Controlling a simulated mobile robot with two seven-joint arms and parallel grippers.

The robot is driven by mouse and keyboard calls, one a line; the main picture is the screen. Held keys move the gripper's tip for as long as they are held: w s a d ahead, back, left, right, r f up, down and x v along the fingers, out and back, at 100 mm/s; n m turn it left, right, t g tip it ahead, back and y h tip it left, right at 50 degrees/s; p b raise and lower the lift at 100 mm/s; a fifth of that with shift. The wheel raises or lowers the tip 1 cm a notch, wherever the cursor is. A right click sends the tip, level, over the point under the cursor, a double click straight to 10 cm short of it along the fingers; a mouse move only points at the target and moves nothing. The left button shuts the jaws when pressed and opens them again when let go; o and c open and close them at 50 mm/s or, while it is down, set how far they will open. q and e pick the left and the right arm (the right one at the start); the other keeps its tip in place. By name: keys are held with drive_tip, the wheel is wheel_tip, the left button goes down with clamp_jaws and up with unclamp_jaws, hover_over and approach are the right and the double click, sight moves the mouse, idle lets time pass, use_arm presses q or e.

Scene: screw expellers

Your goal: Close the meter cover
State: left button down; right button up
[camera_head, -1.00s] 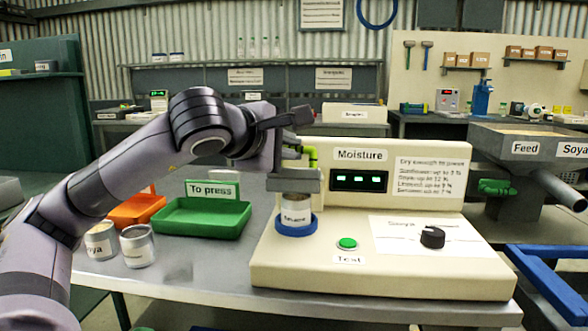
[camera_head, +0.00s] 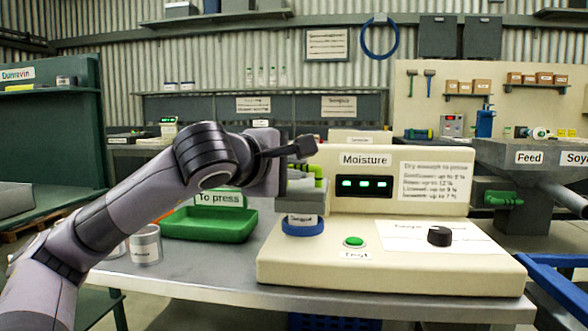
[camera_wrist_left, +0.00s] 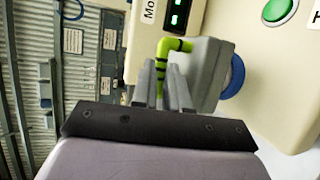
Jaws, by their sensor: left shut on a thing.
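The cream moisture meter (camera_head: 390,265) stands on the grey bench with its green digits lit. Its grey cover (camera_head: 308,201) sits low over a labelled can (camera_head: 301,219) in the blue ring (camera_head: 302,229) at the meter's left. Only the can's lower part shows. The cover also shows in the left wrist view (camera_wrist_left: 207,72), beside the green, black-banded handle (camera_wrist_left: 163,50). My left gripper (camera_wrist_left: 163,82) is shut on this handle. In the head view the gripper (camera_head: 300,172) is partly hidden behind the cover and arm. My right gripper is out of view.
A green tray (camera_head: 210,223) marked "To press" and a can (camera_head: 146,245) lie left of the meter, near my left arm. The meter has a green Test button (camera_head: 354,242) and a black knob (camera_head: 439,236). A feed hopper (camera_head: 525,185) stands at right.

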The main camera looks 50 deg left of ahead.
use_arm(q)
drive_tip(key=shift+d+f, duration=0.2)
drive_tip(key=shift+f, duration=0.5)
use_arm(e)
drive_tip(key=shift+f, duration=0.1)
use_arm(q)
drive_tip(key=c, duration=1.4)
unclamp_jaws()
drive_tip(key=shift+s+r, duration=0.1)
drive_tip(key=b+v, duration=0.1)
drive_tip(key=v, duration=0.6)
drive_tip(key=shift+r, duration=0.4)
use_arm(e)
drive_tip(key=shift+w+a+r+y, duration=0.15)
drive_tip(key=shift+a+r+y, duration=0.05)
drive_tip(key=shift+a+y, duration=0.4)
use_arm(q)
drive_tip(key=shift+a, duration=0.15)
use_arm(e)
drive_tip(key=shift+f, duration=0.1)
